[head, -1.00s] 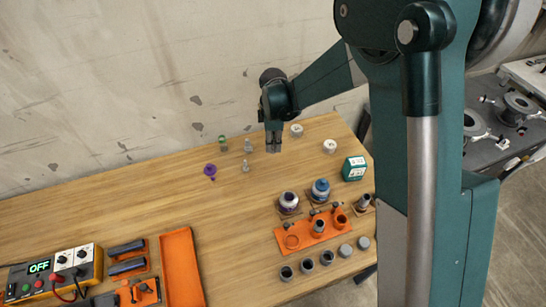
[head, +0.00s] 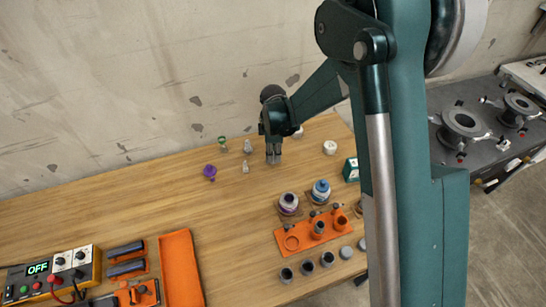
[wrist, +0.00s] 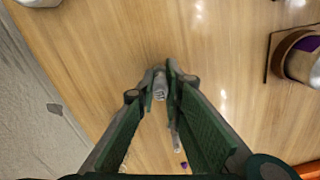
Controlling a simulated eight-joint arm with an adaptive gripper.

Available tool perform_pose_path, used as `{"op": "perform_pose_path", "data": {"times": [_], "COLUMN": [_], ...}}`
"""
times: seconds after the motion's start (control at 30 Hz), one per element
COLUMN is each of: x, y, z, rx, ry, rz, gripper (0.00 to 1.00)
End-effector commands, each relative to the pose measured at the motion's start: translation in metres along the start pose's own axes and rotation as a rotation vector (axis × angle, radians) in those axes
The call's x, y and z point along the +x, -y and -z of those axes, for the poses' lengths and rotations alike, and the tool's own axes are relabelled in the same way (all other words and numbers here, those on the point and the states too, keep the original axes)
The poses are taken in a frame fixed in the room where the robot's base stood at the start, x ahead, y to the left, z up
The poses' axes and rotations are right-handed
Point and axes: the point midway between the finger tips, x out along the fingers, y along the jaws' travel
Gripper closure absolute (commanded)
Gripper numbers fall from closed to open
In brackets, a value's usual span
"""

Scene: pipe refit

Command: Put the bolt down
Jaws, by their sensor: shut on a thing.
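My gripper (head: 273,158) is near the back of the wooden table, right of the small upright parts. In the wrist view, its fingertips (wrist: 160,80) are closed around a grey bolt (wrist: 159,90). Only part of the held bolt shows between the fingers; whether its lower end touches the table I cannot tell. Two other grey bolt-like pieces, a farther one (head: 248,146) and a nearer one (head: 245,167), stand on the table to the left. One grey piece also shows between the fingers lower in the wrist view (wrist: 176,138).
A green-topped piece (head: 222,144) and a purple piece (head: 210,172) stand farther left. White round parts, such as one (head: 330,147), are to the right. The middle-left tabletop is clear.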

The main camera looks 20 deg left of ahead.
Motion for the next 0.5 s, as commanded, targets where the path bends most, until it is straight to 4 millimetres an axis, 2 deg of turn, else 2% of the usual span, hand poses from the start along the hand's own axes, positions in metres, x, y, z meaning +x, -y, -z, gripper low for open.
{"op": "perform_pose_path", "data": {"times": [0.1, 0.5], "x": [0.0069, 0.0098], "y": [0.0000, 0.0001], "z": [0.0000, 0.0000], "rx": [0.000, 0.000], "ry": [0.000, 0.000], "rz": [0.000, 0.000], "gripper": [1.00, 1.00]}}
